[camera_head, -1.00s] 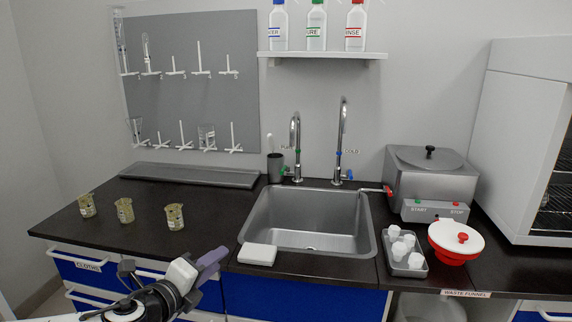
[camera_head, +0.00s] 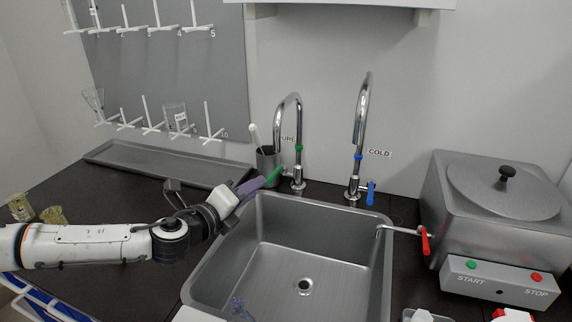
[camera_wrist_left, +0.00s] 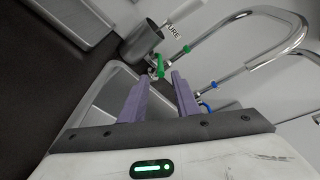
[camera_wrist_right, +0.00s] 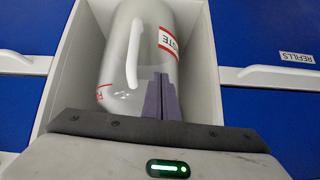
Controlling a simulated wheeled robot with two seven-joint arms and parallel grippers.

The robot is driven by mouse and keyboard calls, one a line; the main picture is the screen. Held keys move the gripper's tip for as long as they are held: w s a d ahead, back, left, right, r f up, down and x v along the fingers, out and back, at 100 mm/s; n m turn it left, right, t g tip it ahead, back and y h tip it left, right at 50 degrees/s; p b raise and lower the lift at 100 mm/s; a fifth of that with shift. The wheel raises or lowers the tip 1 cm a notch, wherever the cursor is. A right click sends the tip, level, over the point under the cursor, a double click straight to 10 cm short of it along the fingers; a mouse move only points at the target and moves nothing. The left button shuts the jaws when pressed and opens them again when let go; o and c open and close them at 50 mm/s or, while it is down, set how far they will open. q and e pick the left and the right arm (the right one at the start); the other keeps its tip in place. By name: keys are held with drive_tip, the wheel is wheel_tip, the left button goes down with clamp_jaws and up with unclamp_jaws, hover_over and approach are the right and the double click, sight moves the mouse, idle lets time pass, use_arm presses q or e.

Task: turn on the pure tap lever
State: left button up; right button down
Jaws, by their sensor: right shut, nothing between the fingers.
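The pure tap (camera_head: 297,125) is a chrome gooseneck behind the sink, with a green ring and a green lever (camera_head: 275,176) pointing left and down. In the left wrist view the lever (camera_wrist_left: 161,66) appears just ahead of and between the fingertips. My left gripper (camera_head: 259,184) has its purple fingers spread around nothing, close to the lever; I cannot tell whether they touch it. My right gripper (camera_wrist_right: 160,85) shows only in the right wrist view, shut and empty in front of a white waste container (camera_wrist_right: 140,50).
The cold tap (camera_head: 361,130) with its blue lever (camera_head: 371,192) stands right of the pure tap. A grey cup (camera_head: 267,163) stands close left of the pure lever. The sink (camera_head: 300,262) lies in front. A steel bath (camera_head: 490,205) with a red-handled spout is right.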

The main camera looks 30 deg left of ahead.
sight(272, 175)
use_arm(q)
drive_tip(key=p+x, duration=0.1)
drive_tip(key=x, duration=0.7)
drive_tip(key=shift+w, duration=0.1)
drive_tip(key=shift+w+f, duration=0.15)
drive_tip(key=shift+w, duration=0.5)
use_arm(e)
drive_tip(key=shift+s+r, duration=0.4)
drive_tip(key=shift+s, duration=0.25)
use_arm(q)
drive_tip(key=shift+a, duration=0.1)
clamp_jaws()
